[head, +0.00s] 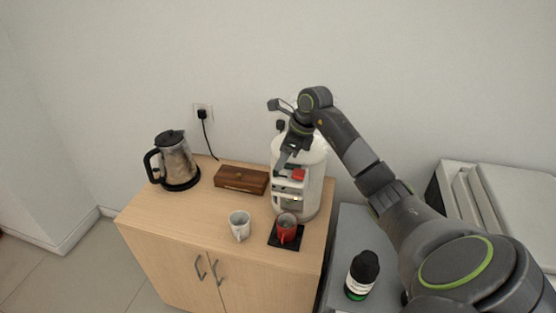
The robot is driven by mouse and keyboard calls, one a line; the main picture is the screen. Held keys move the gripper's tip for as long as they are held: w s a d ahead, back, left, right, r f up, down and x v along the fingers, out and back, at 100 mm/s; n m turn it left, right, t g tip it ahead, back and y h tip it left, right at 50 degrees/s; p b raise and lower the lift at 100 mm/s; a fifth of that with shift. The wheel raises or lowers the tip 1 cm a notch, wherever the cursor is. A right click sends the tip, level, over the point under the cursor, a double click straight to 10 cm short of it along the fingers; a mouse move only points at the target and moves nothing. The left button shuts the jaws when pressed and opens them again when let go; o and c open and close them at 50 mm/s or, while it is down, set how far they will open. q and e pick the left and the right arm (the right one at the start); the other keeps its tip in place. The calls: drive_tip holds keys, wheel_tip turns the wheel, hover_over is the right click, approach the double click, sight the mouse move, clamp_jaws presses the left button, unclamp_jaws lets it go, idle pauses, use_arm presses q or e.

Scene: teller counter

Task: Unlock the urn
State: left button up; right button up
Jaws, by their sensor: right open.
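The urn (311,180) is a white cylinder with a control panel and a red part (298,174) on its front, standing at the right end of the wooden cabinet. My right gripper (283,162) is open and points down at the upper front of the urn, close above the red part. I cannot tell whether it touches the urn. My arm hides part of the urn's top. My left gripper is not in view.
A white mug (239,225) stands left of the black mat. A dark bottle (361,275) stands on the grey surface at right. The cabinet's front left is clear.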

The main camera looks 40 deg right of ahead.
sight(276, 172)
drive_tip(key=shift+p+x, duration=0.55)
drive_tip(key=shift+x, duration=1.65)
drive_tip(key=shift+c, duration=0.3)
clamp_jaws()
